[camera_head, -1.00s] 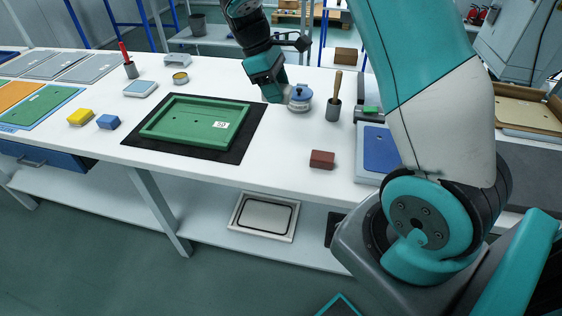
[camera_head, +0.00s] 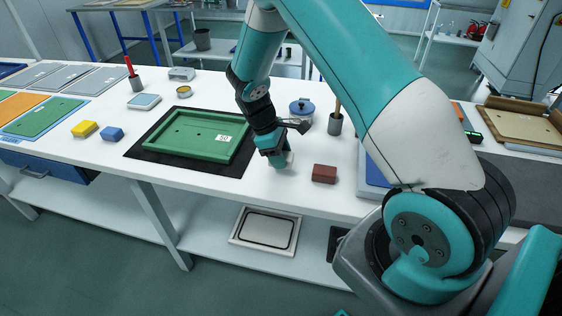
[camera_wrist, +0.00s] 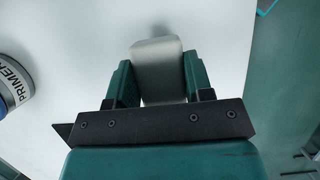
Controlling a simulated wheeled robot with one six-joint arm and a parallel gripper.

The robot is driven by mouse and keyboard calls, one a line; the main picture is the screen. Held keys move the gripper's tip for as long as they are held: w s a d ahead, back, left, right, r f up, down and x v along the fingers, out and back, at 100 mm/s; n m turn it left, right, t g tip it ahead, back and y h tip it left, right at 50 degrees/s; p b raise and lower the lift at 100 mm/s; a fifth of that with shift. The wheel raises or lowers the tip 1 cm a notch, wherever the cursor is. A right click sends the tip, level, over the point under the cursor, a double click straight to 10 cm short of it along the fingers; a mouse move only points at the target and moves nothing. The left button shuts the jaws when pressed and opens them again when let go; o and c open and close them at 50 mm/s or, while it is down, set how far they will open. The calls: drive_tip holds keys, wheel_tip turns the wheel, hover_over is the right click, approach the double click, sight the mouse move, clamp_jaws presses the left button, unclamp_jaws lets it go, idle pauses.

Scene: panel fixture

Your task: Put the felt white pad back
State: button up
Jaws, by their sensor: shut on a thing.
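My gripper (camera_head: 277,158) is low over the white table, between the green panel and the dark red block. In the wrist view my gripper (camera_wrist: 158,80) has its two green fingers on either side of a pale grey-white pad (camera_wrist: 157,62) and is shut on it. In the head view only a small part of the white pad (camera_head: 287,160) shows beside the fingers. The pad appears close to the tabletop; I cannot tell whether it touches it.
The green panel (camera_head: 178,147) lies on a black mat (camera_head: 140,154) to the left. A dark red block (camera_head: 324,173) is close on the right.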

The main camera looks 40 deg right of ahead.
drive_tip(key=shift+f, duration=1.35)
drive_tip(key=shift+f, duration=0.15)
drive_tip(key=o, duration=1)
drive_tip(key=shift+c, duration=0.2)
